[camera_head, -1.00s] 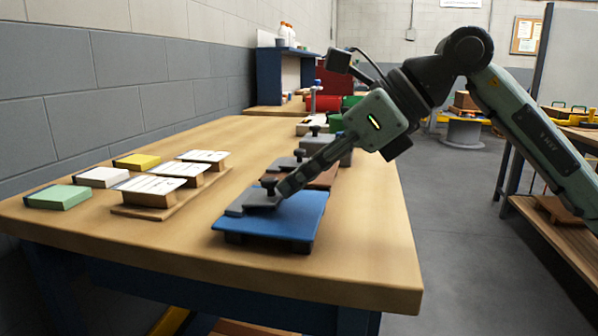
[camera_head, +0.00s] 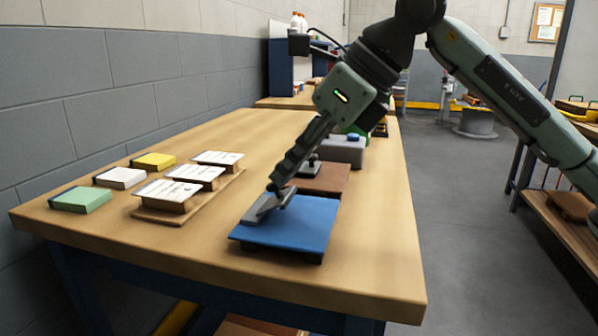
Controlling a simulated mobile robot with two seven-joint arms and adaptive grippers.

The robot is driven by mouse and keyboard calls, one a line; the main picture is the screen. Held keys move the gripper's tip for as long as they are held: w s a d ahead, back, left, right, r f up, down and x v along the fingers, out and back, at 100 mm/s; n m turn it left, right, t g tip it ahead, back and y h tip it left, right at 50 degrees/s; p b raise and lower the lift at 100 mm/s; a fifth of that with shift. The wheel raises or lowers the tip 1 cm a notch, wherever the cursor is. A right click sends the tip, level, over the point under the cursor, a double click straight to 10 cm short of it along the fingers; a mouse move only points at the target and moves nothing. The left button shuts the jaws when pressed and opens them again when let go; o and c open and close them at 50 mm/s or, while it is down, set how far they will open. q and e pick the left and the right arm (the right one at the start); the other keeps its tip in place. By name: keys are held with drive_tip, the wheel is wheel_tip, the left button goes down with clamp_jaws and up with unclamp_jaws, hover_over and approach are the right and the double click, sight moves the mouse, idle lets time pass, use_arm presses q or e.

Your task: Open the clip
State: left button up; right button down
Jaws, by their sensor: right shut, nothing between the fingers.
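A blue board (camera_head: 306,226) lies near the front right edge of the workbench, raised slightly on a dark base. A grey clip (camera_head: 262,207) sits across its left end. My right gripper (camera_head: 271,187) is shut and empty, pointing down and left, with its fingertips at the back of the clip. The fingers cover the clip's black knob, and I cannot tell whether they touch it. My left gripper is out of view.
Behind the blue board are a brown board (camera_head: 326,178) with a similar clip and a grey block (camera_head: 343,150). To the left are a wooden rack (camera_head: 206,206) of white cards and green (camera_head: 80,199), white (camera_head: 119,178) and yellow (camera_head: 153,161) pads. The front bench strip is clear.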

sight(255, 208)
drive_tip(key=shift+w+a+r, duration=0.15)
drive_tip(key=shift+a+r, duration=0.05)
drive_tip(key=shift+a, duration=0.35)
drive_tip(key=shift+w+a+r, duration=0.15)
drive_tip(key=shift+a+r, duration=0.05)
drive_tip(key=shift+a, duration=0.35)
drive_tip(key=shift+w+a+r, duration=0.1)
drive_tip(key=shift+w+a, duration=0.05)
drive_tip(key=shift+a, duration=0.45)
drive_tip(key=shift+w+a+r, duration=0.1)
drive_tip(key=shift+w+a, duration=0.05)
drive_tip(key=shift+a, duration=0.4)
drive_tip(key=shift+w+a+f, duration=0.1)
drive_tip(key=shift+a, duration=0.4)
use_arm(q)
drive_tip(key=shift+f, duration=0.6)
use_arm(e)
drive_tip(key=shift+w+a+f+h, duration=0.25)
drive_tip(key=shift+a+h, duration=0.1)
drive_tip(key=shift+h, duration=0.35)
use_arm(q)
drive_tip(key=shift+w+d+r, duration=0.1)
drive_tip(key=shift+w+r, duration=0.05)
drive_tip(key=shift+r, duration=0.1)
use_arm(e)
drive_tip(key=shift+s, duration=0.1)
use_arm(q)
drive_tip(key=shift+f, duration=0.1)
